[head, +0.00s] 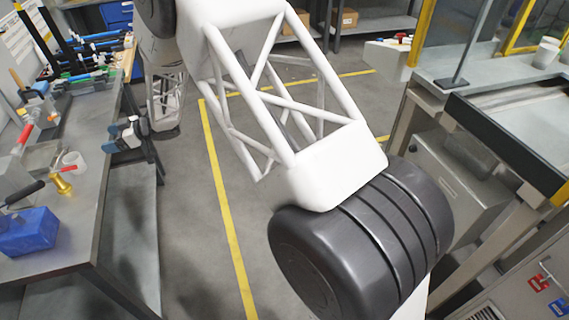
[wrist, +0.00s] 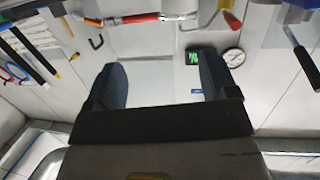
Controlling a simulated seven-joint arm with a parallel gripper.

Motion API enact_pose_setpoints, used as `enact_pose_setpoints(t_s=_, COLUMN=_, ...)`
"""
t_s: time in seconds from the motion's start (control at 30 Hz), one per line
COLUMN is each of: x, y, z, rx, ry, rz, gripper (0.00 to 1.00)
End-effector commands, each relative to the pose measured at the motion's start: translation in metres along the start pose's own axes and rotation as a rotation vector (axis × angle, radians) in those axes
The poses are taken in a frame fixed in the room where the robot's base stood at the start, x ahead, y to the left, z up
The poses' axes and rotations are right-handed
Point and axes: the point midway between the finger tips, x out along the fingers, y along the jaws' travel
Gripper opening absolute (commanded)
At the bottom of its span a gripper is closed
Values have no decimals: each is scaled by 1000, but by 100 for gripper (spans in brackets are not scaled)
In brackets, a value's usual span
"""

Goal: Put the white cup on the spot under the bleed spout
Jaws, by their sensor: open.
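A small white cup-like thing (head: 73,161) stands on the left bench, close behind a brass fitting with a red handle (head: 62,181). Whether this fitting is the bleed spout, I cannot tell. Another white cup (head: 546,54) stands on the right-hand counter at the far right, with a second white piece cut off by the picture edge. No marked spot can be made out. No cup shows in the wrist view.
The left bench (head: 118,180) also carries a blue box (head: 28,232) and several tools. A yellow line (head: 222,200) runs along the open floor. The wrist view shows a pale panel with a round gauge (wrist: 233,57), a green display (wrist: 193,57) and hanging tools.

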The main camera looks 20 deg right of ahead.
Motion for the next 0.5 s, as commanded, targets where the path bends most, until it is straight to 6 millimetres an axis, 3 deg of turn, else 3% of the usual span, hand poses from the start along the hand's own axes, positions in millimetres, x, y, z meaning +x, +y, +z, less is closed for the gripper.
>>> enact_pose_setpoints(t_s=0.27, x=-73, y=28, z=-53, rx=-27, ry=-98, rz=283, gripper=79)
enact_pose_setpoints(t_s=0.5, x=-153, y=37, z=-92, rx=-9, ry=-208, rz=536, gripper=79)
